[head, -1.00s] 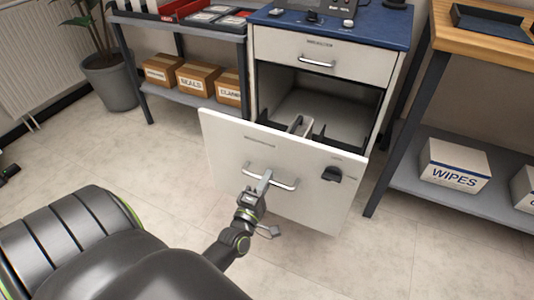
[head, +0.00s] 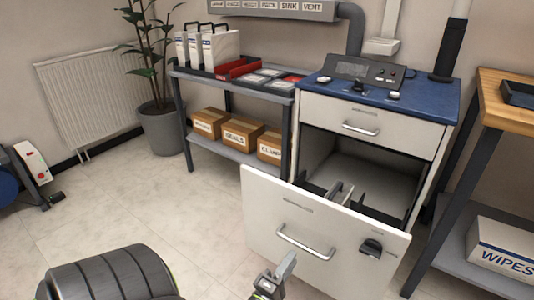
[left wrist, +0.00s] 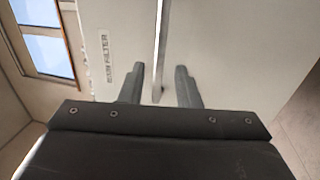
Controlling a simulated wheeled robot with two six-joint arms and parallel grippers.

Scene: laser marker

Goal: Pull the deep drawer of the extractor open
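The extractor's deep drawer (head: 265,218) stands well open, its white front panel out from the cabinet (head: 375,118) and its inside showing. A silver bar handle (head: 305,244) and a black latch knob (head: 371,248) are on the panel. My left gripper (head: 288,262) is just in front of and below the handle, seemingly off it. In the left wrist view its two dark fingers (left wrist: 160,88) are spread apart, with the handle bar (left wrist: 158,45) in line between them and the panel (left wrist: 225,40) beyond. My right gripper is out of view.
A shallow drawer (head: 360,122) above is shut. A shelf (head: 235,152) with labelled boxes stands left, beside a potted plant (head: 165,125). A bench (head: 505,88) with a wipes box (head: 505,248) stands right.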

